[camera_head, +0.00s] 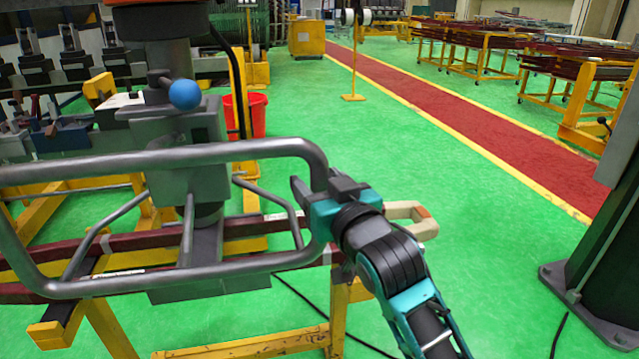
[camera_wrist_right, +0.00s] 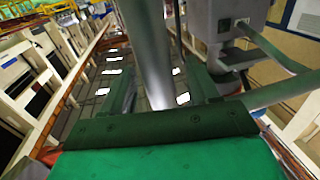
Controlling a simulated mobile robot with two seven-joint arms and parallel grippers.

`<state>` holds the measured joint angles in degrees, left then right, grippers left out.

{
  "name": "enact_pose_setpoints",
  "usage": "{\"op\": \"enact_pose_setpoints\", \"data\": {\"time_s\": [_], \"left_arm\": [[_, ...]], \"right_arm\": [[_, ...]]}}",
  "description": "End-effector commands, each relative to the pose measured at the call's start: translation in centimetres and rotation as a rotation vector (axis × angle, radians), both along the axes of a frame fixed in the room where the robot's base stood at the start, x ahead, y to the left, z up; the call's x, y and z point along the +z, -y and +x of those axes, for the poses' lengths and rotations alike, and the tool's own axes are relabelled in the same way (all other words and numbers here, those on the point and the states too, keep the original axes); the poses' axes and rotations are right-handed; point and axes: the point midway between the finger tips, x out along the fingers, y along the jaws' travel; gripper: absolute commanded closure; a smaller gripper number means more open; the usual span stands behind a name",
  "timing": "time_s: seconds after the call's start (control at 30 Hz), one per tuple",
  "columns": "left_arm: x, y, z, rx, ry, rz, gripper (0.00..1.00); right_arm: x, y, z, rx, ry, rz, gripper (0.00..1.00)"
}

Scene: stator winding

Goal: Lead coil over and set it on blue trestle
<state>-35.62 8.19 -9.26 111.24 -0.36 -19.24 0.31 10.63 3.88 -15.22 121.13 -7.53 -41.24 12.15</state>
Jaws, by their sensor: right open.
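My right gripper (camera_head: 312,190) is open at the right end of a grey tubular handle frame (camera_head: 150,158). In the right wrist view its two fingers (camera_wrist_right: 160,88) stand apart with the grey tube (camera_wrist_right: 145,45) running between them; whether they touch it I cannot tell. The coil (camera_head: 125,242) is a long dark red bar with a beige looped end (camera_head: 425,226). It lies behind and below the handle frame, beneath the grey lifting unit (camera_head: 190,160), over a yellow trestle (camera_head: 340,310). The unit hides part of the coil. I cannot make out a blue trestle. My left gripper is not in view.
A blue ball knob (camera_head: 185,94) sits on the lifting unit. A red bucket (camera_head: 250,114) stands behind it. More yellow trestles with coils (camera_head: 480,50) stand at the back right. A dark post (camera_head: 600,270) is at right.

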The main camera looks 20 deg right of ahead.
Motion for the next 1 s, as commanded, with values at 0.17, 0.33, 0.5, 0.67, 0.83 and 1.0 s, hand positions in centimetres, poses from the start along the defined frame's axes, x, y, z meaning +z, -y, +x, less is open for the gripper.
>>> {"op": "enact_pose_setpoints", "data": {"time_s": [0.17, 0.33, 0.5, 0.67, 0.83, 1.0], "left_arm": [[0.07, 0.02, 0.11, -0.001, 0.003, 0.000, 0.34], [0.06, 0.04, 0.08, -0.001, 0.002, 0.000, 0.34], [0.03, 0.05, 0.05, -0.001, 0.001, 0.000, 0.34], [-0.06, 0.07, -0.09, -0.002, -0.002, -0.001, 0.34], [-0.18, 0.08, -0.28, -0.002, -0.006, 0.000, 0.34], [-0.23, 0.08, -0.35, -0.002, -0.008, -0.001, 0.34]], "right_arm": [[0.00, 0.00, -0.03, 0.000, 0.000, 0.000, 0.50], [0.00, 0.02, -0.04, 0.000, 0.000, 0.000, 0.67], [-0.01, 0.01, -0.05, 0.000, 0.000, 0.000, 0.83], [-0.01, 0.01, -0.05, 0.000, 0.000, 0.000, 0.98], [-0.02, 0.01, -0.05, 0.000, 0.000, 0.000, 1.00], [-0.02, 0.00, -0.05, 0.000, 0.000, 0.000, 1.00]]}}
